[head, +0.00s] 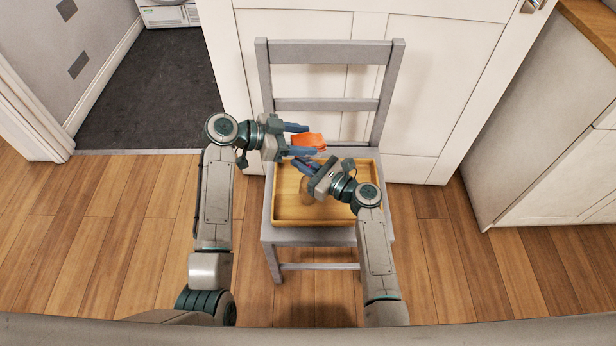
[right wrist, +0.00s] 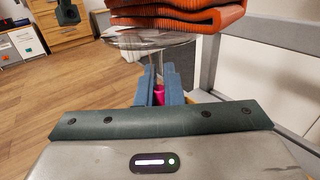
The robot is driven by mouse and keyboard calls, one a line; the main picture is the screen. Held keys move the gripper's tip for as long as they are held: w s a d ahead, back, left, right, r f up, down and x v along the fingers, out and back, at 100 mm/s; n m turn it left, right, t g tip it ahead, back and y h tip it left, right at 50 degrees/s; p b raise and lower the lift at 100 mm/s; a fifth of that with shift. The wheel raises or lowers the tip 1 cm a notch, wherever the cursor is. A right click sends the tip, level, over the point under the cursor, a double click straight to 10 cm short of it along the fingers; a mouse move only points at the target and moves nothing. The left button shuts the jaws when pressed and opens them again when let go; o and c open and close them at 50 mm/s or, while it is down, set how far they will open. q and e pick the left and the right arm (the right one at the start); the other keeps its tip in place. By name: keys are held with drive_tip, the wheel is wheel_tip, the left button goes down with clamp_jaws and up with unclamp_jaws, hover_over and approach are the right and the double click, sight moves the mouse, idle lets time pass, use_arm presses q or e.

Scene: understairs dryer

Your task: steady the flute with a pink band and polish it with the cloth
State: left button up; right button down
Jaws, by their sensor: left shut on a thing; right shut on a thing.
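My left gripper (head: 306,139) is shut on the folded orange cloth (head: 309,142), above the back edge of the tray. The cloth shows as thick ribbed folds at the top of the right wrist view (right wrist: 180,14). My right gripper (head: 299,164) is shut on the flute, just in front of and below the cloth. In the right wrist view a clear glass disc (right wrist: 150,40) and thin stem show beyond my fingers, and the pink band (right wrist: 158,94) shows between them. The cloth is close to the glass disc; I cannot tell if they touch. The flute is mostly hidden in the head view.
A wooden tray (head: 300,221) sits on the seat of a grey chair (head: 325,104), under both grippers. A round brownish thing (head: 308,192) lies in the tray, partly hidden by my right gripper.

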use_arm(q)
drive_tip(key=shift+r, duration=2.45)
use_arm(e)
drive_tip(key=c, duration=1.5)
unclamp_jaws()
use_arm(q)
drive_tip(key=shift+r+p, duration=0.45)
drive_tip(key=shift+p, duration=0.05)
use_arm(e)
drive_tip(key=v, duration=2.1)
